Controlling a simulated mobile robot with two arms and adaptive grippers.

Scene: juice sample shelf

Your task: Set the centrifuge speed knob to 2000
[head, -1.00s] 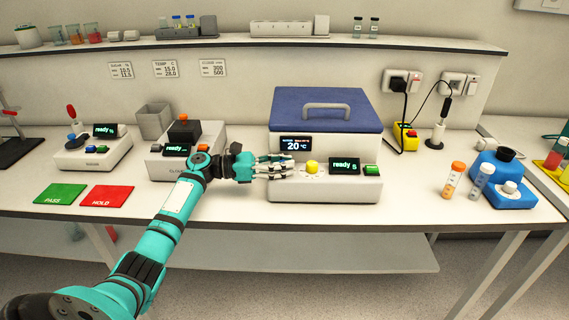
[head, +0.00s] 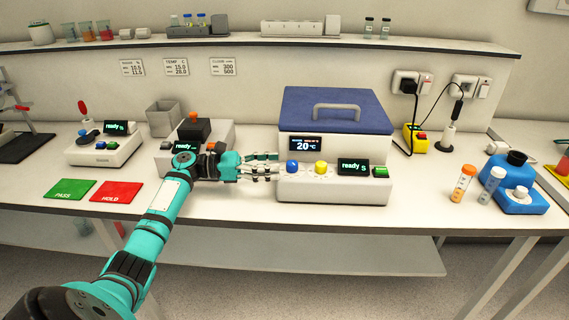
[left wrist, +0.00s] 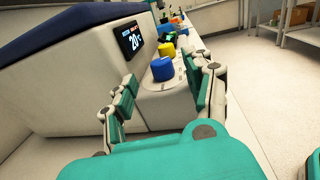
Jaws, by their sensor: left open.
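The centrifuge (head: 335,150) is a white box with a blue lid and a display reading 20 °C. On its front ledge are a blue knob (head: 292,167), a yellow knob (head: 321,168), a "ready" display (head: 353,166) and a green button (head: 381,171). Which knob sets the speed, and its setting, are not readable. My left gripper (head: 277,166) is open and empty, just left of the blue knob. In the left wrist view, the blue knob (left wrist: 162,69) shows beyond and between the open fingers (left wrist: 165,92), with the yellow knob (left wrist: 168,49) behind it.
Left of my gripper stand a second device (head: 165,158) and green (head: 70,190) and red (head: 116,192) mats. On the right are capped tubes (head: 463,183) and a blue device (head: 515,190). A shelf (head: 240,42) runs along the back wall.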

